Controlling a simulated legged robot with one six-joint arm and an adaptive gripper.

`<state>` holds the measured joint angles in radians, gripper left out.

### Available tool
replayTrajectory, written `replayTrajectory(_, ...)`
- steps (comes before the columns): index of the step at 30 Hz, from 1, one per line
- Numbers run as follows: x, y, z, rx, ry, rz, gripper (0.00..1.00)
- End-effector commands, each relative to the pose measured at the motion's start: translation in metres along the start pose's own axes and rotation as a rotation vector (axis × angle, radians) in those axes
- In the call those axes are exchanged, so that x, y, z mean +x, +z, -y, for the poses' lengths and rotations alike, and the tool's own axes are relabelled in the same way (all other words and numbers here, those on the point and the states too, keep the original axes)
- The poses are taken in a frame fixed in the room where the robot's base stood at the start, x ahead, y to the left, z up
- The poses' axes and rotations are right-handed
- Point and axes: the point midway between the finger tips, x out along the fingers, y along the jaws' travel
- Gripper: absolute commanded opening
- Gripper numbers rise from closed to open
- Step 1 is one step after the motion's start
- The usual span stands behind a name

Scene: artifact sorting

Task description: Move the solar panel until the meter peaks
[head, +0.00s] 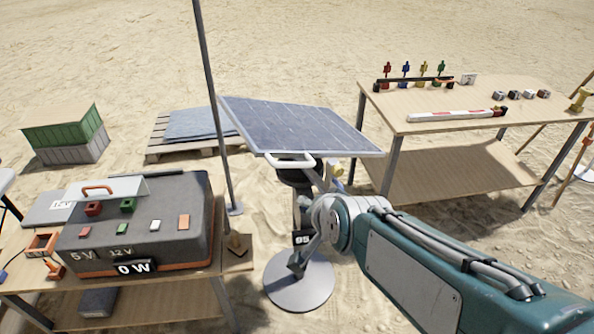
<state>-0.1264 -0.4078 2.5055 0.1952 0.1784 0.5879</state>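The solar panel (300,125) is a dark blue gridded sheet tilted on a dark post over a round grey base (299,285). A white handle (290,161) sits on its near edge. A small label on the post seems to read 95. My gripper (305,222) is in front of the post, below the handle. Its fingers look spread apart, with nothing seen held. It partly hides the post; contact with the post cannot be told.
A thin upright pole (213,100) stands left of the panel. A wooden table (480,112) with coloured pegs and a red-and-white bar is at the right. A pallet (185,148) with a grey sheet and green crates (65,130) lie behind. Open sand is beyond.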

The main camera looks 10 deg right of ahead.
Motion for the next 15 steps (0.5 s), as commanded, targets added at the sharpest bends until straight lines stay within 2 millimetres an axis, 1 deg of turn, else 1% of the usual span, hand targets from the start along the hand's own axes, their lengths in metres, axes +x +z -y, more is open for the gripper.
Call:
replayTrajectory(1,0.015,0.0,0.006,0.083,-0.026,-0.023,0.57)
replayTrajectory(6,0.054,-0.008,0.021,0.386,-0.134,-0.134,0.57)
replayTrajectory(12,0.09,-0.012,0.028,0.72,-0.275,-0.264,0.57)
replayTrajectory(15,0.103,-0.013,0.027,0.871,-0.358,-0.329,0.57)
